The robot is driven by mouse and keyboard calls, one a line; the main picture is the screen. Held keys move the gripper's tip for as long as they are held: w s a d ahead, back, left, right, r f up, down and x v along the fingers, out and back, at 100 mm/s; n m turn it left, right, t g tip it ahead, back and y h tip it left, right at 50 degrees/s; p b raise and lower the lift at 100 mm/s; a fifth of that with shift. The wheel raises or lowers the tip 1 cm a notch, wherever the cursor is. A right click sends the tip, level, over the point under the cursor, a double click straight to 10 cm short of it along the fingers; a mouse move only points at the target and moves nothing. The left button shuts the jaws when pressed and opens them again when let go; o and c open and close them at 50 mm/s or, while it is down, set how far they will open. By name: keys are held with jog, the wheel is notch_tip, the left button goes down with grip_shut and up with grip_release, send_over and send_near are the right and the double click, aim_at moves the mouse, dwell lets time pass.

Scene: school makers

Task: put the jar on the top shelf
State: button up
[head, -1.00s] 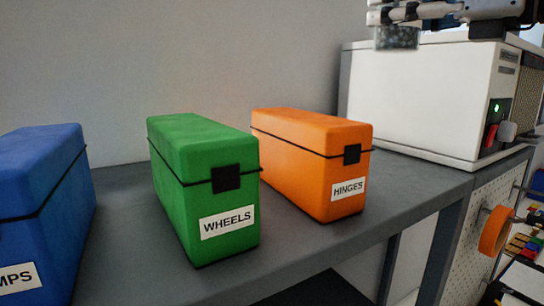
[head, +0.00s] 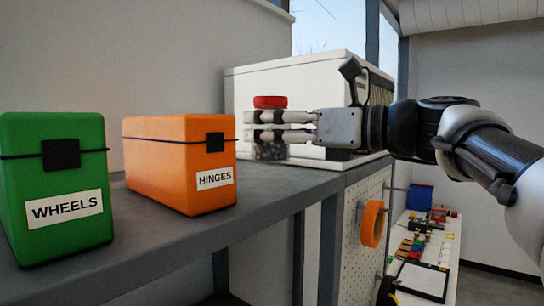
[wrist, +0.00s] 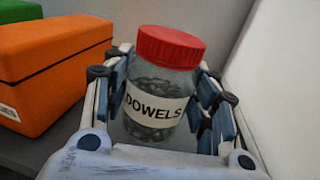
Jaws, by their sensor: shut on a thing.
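The jar has a red lid (head: 270,102), clear sides with dark contents, and a white label reading DOWELS. My gripper (head: 262,126) comes in from the right and is shut on the jar (head: 268,151) below its lid. In the wrist view the jar (wrist: 157,88) sits upright or nearly so between both fingers. The jar is in front of the white machine and right of the orange box. The grey shelf (head: 160,243) stretches below. I cannot tell whether the jar's base touches it.
An orange HINGES box (head: 175,165) and a green WHEELS box (head: 50,185) stand on the shelf at left. A white machine (head: 300,85) stands behind the jar. An orange ring (head: 372,223) hangs on the pegboard (head: 352,265) below right. The shelf's front edge is clear.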

aim_at(288, 148)
notch_tip(288, 148, down, 2)
jog(key=shift+s+d+f+b, duration=0.15)
jog(key=shift+f+b, duration=0.1)
jog(key=shift+b, duration=0.05)
jog(key=shift+f, duration=0.45)
jog(key=o, duration=1.5)
jog(key=shift+f, duration=0.15)
jog(key=shift+r, duration=0.2)
jog(key=v, duration=1.2)
jog(key=shift+b, duration=0.45)
